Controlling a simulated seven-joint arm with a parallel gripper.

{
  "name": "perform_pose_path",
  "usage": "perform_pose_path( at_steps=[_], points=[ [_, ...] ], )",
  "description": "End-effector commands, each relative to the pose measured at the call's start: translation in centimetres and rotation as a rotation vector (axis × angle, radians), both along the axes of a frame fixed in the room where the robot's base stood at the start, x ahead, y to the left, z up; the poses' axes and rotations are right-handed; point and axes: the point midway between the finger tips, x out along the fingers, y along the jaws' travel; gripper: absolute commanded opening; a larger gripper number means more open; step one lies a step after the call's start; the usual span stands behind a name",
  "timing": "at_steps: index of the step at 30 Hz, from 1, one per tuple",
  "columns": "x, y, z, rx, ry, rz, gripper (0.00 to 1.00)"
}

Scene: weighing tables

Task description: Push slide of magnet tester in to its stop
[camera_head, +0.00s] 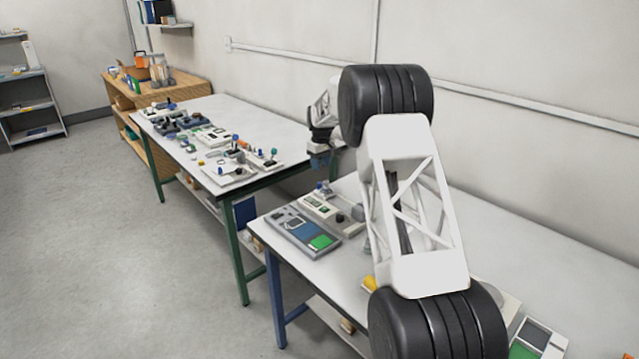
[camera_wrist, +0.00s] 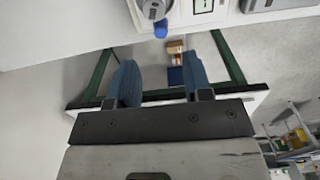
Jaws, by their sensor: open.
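My gripper (camera_head: 320,163) hangs over the gap between the two tables in the head view, above the near table's far end. Its two blue fingers are spread with nothing between them in the wrist view (camera_wrist: 160,70). A pale instrument (camera_head: 317,204) with a blue knob, a small display and a dark knob lies on the near table, below the gripper and apart from it. A blue knob (camera_wrist: 160,29) and a pale housing with a display (camera_wrist: 203,6) show at the wrist view's top edge. I cannot tell which instrument is the magnet tester; no slide can be made out.
A grey panel (camera_head: 288,222) with blue and green pads lies beside the pale instrument, near the table's edge. The far table (camera_head: 240,112) carries several small devices. My arm hides much of the near table. A wooden shelf unit (camera_head: 192,84) stands behind.

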Motion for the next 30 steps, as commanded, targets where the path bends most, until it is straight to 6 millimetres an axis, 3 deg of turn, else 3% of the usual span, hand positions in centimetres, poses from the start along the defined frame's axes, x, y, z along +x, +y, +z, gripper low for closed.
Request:
perform_pose_path(
  at_steps=[6, 20, 30],
  points=[
    [0.8, 0.6, -1.1, -0.001, 0.004, 0.013, 0.46],
    [0.7, 0.6, -1.4, -0.001, 0.004, 0.013, 0.46],
    [0.7, 0.6, -4.4, -0.001, 0.006, 0.013, 0.46]
  ],
)
